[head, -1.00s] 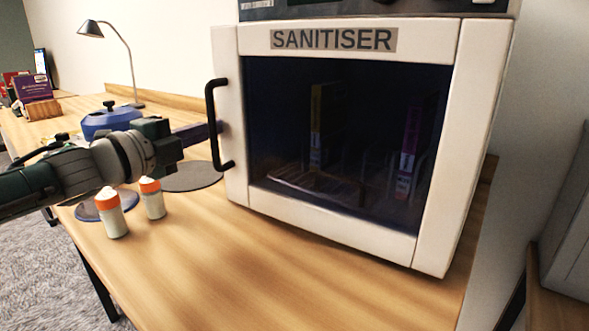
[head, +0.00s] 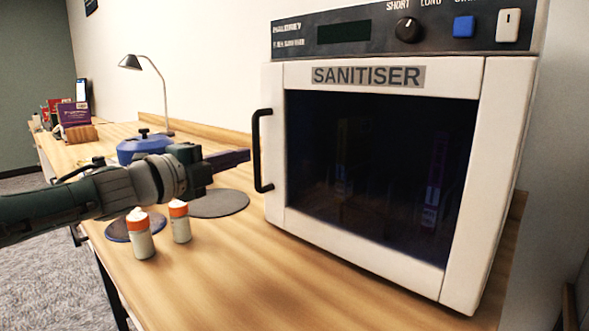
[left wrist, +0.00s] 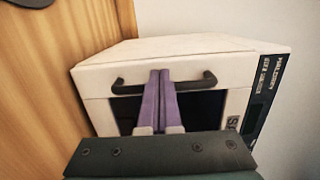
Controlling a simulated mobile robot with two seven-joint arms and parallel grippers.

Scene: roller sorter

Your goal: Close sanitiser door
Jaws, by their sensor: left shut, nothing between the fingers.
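The white sanitiser (head: 376,180) stands on the wooden table. Its door (head: 460,180) has a dark window and a "SANITISER" label, and lies flush with the front, looking shut. Books show dimly behind the glass. The black door handle (head: 258,150) is on the door's left side; it also shows in the left wrist view (left wrist: 133,86). My left gripper (head: 247,156) is shut and empty, its purple fingers pointing at the handle. In the left wrist view the fingers (left wrist: 160,75) overlap the handle's middle; I cannot tell whether they touch it. My right gripper is not in view.
A control panel (head: 400,30) with a knob and buttons sits above the door. Two orange-capped bottles (head: 141,236), a blue pot (head: 145,146), a grey round mat (head: 217,203) and a desk lamp (head: 146,62) stand to the left. The table front is clear.

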